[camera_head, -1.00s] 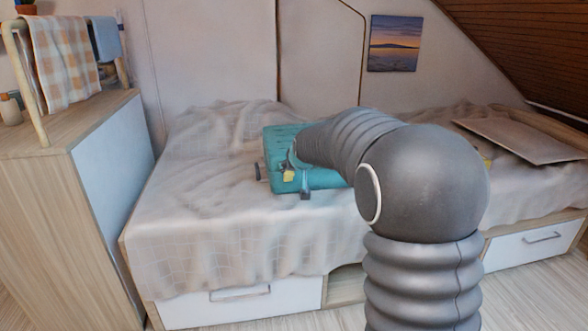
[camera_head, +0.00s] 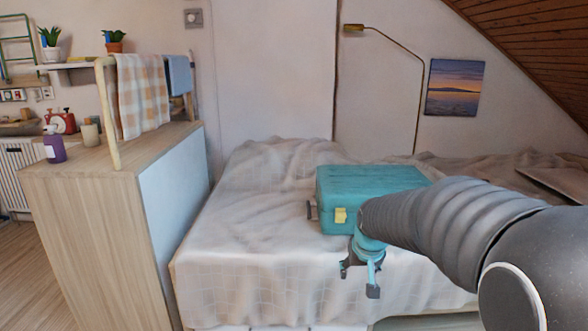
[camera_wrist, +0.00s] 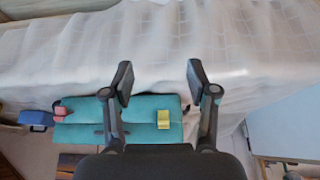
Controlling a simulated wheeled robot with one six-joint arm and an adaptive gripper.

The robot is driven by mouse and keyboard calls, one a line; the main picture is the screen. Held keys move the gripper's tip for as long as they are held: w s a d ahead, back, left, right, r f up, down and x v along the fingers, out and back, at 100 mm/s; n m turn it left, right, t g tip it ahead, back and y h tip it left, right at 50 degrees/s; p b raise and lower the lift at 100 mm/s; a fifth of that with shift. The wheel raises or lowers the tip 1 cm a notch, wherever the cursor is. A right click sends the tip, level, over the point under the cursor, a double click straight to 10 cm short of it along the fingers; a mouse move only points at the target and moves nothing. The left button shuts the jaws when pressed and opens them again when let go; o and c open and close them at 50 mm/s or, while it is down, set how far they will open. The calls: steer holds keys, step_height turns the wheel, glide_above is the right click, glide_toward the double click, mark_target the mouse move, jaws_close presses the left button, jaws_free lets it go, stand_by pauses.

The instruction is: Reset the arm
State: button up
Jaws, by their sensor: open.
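My arm reaches in from the right in the head view, with my gripper (camera_head: 359,279) pointing down in front of the bed-side face of a teal case. My gripper is open and holds nothing; in the wrist view its two fingers (camera_wrist: 160,80) stand wide apart, with pale bed cloth showing between the tips. The teal case (camera_head: 370,185) lies closed on the bed, with a yellow latch (camera_head: 341,215) on its front. In the wrist view the case (camera_wrist: 145,107) shows behind and between the fingers. My arm hides the case's right front part.
The bed (camera_head: 255,240) has a rumpled pale cover, clear left of the case. A wooden cabinet (camera_head: 110,205) with a towel rail (camera_head: 107,110) stands at the left. A flat board (camera_head: 555,184) lies at the far right of the bed.

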steer(key=s+r, duration=0.2)
steer(key=s, duration=1.2)
steer(key=s+r, duration=0.3)
steer(key=s, duration=1.1)
steer(key=shift+s+t, duration=0.3)
steer(key=shift+s, duration=0.05)
